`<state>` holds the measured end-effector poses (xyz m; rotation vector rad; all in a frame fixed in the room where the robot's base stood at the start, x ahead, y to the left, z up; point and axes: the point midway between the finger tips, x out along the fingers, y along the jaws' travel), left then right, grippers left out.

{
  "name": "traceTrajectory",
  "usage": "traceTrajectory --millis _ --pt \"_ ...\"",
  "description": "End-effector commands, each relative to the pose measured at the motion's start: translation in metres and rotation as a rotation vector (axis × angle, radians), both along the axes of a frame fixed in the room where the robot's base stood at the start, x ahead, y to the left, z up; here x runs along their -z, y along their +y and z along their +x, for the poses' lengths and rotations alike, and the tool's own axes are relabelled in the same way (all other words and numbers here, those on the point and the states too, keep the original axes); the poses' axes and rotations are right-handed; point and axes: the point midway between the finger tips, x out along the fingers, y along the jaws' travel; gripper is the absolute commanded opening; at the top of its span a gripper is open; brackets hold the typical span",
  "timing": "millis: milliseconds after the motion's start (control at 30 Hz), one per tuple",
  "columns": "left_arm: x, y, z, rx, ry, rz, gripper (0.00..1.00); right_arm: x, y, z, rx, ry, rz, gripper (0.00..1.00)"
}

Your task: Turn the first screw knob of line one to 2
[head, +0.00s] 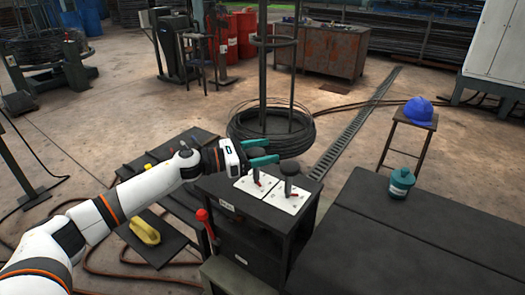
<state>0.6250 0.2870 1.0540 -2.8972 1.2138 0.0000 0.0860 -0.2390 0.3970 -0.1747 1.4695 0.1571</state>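A dark control stand (225,186) has two white plates on its top. The left plate (247,187) carries a small dark-and-red part (257,177), partly covered by my gripper. The right plate (285,203) carries a tall dark knob (290,170) with a small red mark by its base. The markings on the plates are too small to read. My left gripper (266,153) has teal fingers, apart and with nothing visible between them. It appears above the left plate, pointing right; I cannot tell whether it touches anything. My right gripper is not in view.
A red-handled lever (203,216) stands at the stand's left side. A dark table (420,240) with a teal container (401,183) is to the right. A wire coil (245,128) lies behind. A stool (413,123) holds a blue hard hat (418,110). A yellow object (145,232) is at left.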

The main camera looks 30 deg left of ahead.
Motion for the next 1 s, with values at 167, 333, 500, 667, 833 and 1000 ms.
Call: traceTrajectory --millis 167,333,500,667,833,1000 --pt "0.0 0.0 0.0 0.0 0.0 0.0 0.35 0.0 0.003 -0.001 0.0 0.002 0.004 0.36" --pt "0.0 0.0 0.0 -0.002 0.0 0.0 0.24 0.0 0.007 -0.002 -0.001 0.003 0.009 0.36" --pt "0.0 0.0 0.0 -0.027 0.001 0.0 0.24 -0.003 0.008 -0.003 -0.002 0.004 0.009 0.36" --pt "-0.002 0.001 0.0 -0.094 0.001 0.0 0.24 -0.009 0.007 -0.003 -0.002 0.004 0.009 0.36" --pt "-0.004 0.002 0.001 -0.217 0.002 -0.001 0.24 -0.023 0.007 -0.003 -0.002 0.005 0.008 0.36" --pt "-0.007 0.004 0.002 -0.372 0.002 -0.001 0.24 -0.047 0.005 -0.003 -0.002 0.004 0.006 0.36"
